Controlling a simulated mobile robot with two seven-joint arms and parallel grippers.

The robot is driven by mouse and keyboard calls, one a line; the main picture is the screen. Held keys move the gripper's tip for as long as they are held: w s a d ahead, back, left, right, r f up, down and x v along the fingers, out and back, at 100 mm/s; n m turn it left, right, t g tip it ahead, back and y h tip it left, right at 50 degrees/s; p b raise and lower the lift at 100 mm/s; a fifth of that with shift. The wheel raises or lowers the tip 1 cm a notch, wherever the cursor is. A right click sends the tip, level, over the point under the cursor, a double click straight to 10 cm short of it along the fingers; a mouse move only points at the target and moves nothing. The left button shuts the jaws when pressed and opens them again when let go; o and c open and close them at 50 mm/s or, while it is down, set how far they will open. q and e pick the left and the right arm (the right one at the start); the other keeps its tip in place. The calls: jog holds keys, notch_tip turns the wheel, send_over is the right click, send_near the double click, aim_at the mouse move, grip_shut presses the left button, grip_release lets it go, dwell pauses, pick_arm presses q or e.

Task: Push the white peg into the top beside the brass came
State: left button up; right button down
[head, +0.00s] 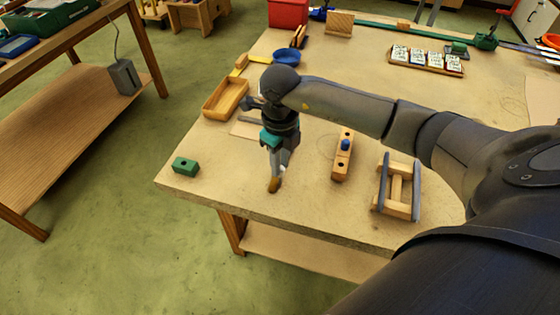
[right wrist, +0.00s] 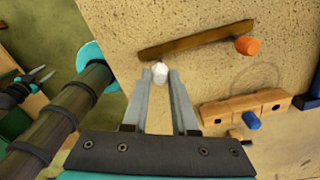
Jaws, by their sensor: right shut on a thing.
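My right gripper (head: 276,176) points down over the near left part of the worktable top (head: 235,200). In the right wrist view its fingers (right wrist: 160,80) are shut on the white peg (right wrist: 160,72), whose rounded end shows between the fingertips. A narrow brown-gold strip, apparently the brass came (right wrist: 195,40), lies just beyond the peg, close beside it. An orange cylinder (right wrist: 247,45) sits at the strip's right end. In the head view a brown end shows at the fingertips; the peg cannot be made out. Whether the peg touches the top I cannot tell.
A wooden block with a blue peg (head: 345,146) stands right of the gripper, with a wooden frame with grey sides (head: 415,190) beyond it. A green block (head: 185,166) sits near the left corner. A wooden tray (head: 210,108) and blue bowl (head: 287,57) are farther back.

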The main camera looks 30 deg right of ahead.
jog(key=shift+f+b, duration=0.6)
jog(key=shift+f, duration=0.15)
jog(key=c, duration=0.6)
grip_release()
